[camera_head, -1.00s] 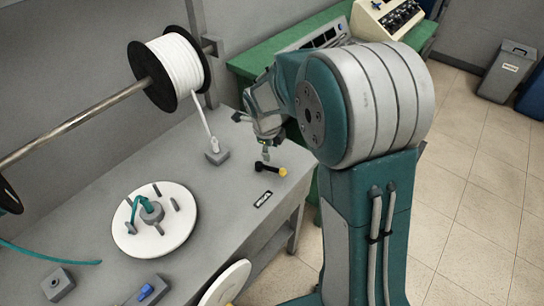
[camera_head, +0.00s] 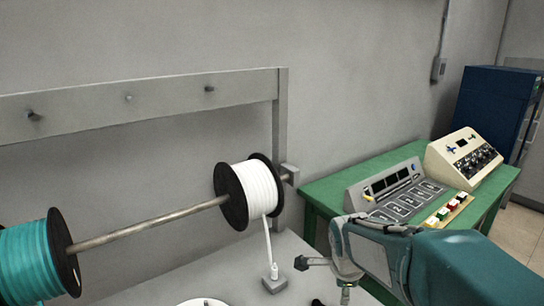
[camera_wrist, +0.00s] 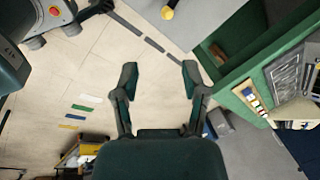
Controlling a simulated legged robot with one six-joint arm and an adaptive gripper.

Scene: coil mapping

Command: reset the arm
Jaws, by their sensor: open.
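My gripper (camera_wrist: 159,74) is open and empty in the wrist view, with its two dark fingers spread apart above the tiled floor. In the head view my arm comes in at the lower right, in front of the green table (camera_head: 322,190). A yellow-ended tool (camera_wrist: 167,12) lies on the grey bench at the top of the wrist view, apart from the fingers.
A white spool (camera_head: 258,187) and a teal spool (camera_head: 25,262) sit on a metal rod (camera_head: 150,222) above the bench. A grey console (camera_head: 400,192) and a cream control box (camera_head: 462,157) stand on the green table. A blue cabinet (camera_head: 495,105) stands behind.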

